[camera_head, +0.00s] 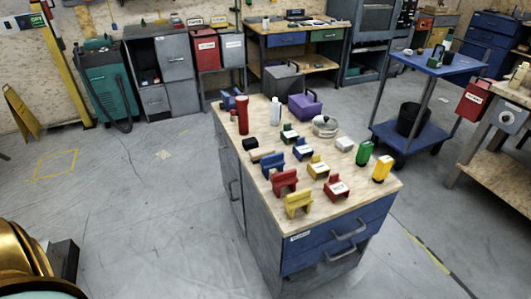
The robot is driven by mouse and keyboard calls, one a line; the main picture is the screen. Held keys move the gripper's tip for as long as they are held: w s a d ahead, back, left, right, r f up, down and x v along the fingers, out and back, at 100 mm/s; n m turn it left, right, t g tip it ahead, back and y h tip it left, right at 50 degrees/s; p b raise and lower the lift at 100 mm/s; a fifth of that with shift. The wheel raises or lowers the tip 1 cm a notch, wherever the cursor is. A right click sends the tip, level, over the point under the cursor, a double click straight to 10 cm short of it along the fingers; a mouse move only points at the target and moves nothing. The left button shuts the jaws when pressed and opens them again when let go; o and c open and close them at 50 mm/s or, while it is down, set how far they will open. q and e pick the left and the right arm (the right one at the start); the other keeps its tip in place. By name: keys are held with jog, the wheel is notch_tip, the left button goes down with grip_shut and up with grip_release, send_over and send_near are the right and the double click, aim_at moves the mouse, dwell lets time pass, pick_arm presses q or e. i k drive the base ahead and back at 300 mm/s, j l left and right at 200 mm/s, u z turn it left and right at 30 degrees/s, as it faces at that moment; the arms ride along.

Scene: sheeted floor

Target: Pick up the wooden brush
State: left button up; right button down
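A small, light-brown, elongated thing (262,155) lies on the wooden top of the workbench cabinet (225,136), near its left edge. It looks like the wooden brush, but it is too small to be sure and its bristles cannot be made out. A black block (249,144) sits just behind it, and a blue bin-like block (272,164) stands close in front to the right. Neither of my grippers shows in this view.
Red, yellow, blue and green blocks, a red cylinder (242,114), a white bottle (275,110), a lidded pot (325,126) and a purple box (304,106) crowd the top. A blue trolley (437,62) stands to the right. The floor left of the cabinet is clear.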

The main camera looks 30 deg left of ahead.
aim_at(256, 154)
jog(key=u, duration=3.5)
jog(key=z, duration=2.5)
jog(key=i+j+z, duration=0.15)
jog(key=z, duration=0.35)
jog(key=j+z, duration=0.2)
jog(key=z, duration=0.25)
jog(key=i+j+z, duration=0.2)
jog(key=j, duration=0.6)
jog(key=i+j+z, duration=0.25)
jog(key=j, duration=0.6)
jog(key=j+z, duration=0.2)
jog(key=j, duration=0.65)
jog(key=k, duration=0.05)
